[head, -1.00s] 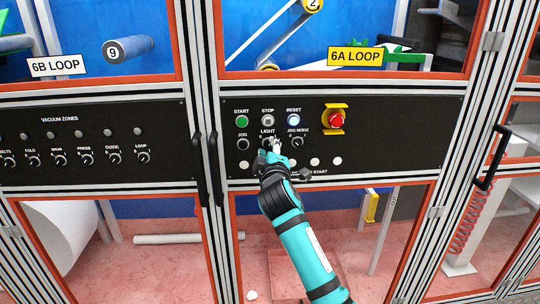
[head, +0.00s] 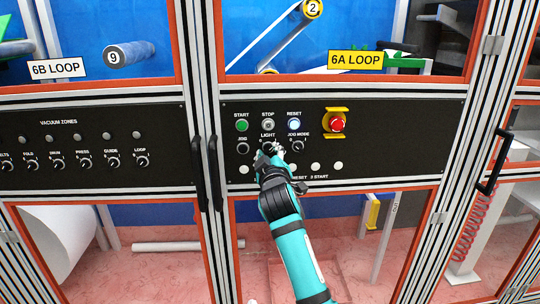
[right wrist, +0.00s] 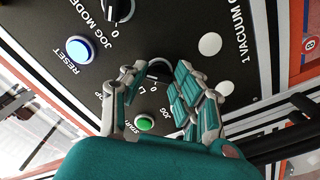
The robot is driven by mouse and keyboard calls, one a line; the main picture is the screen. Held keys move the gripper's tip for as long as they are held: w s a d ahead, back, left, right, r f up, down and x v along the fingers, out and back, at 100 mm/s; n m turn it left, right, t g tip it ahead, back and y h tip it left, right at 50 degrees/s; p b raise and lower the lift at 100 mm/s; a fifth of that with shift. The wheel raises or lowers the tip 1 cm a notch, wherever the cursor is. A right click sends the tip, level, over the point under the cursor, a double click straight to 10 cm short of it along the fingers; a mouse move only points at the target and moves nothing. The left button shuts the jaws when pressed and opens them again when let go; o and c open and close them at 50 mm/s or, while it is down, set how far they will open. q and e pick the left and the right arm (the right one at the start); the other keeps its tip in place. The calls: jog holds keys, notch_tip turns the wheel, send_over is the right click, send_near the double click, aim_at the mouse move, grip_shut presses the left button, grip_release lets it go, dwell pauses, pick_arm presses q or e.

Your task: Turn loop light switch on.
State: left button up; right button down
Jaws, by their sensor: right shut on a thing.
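The light switch is a black rotary knob with a white mark under the "LIGHT" label on the black panel of the 6A loop. In the right wrist view the knob (right wrist: 159,69) sits between the fingertips of my right gripper (right wrist: 157,77). In the head view my right gripper (head: 271,149) is at the light position and hides most of the knob. It is shut on the knob, with fingers on both sides. The exact turn of the knob's pointer cannot be read. My left gripper is not in view.
The jog knob (head: 243,147) and jog mode knob (head: 297,147) flank the light switch closely. Green start (head: 242,124), stop (head: 268,124) and lit reset (head: 294,124) buttons sit above. A red emergency stop (head: 337,124) is to the right. Black door handles (head: 214,172) stick out at left.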

jog(key=shift+f, duration=0.1)
jog(key=c, duration=1)
grip_release()
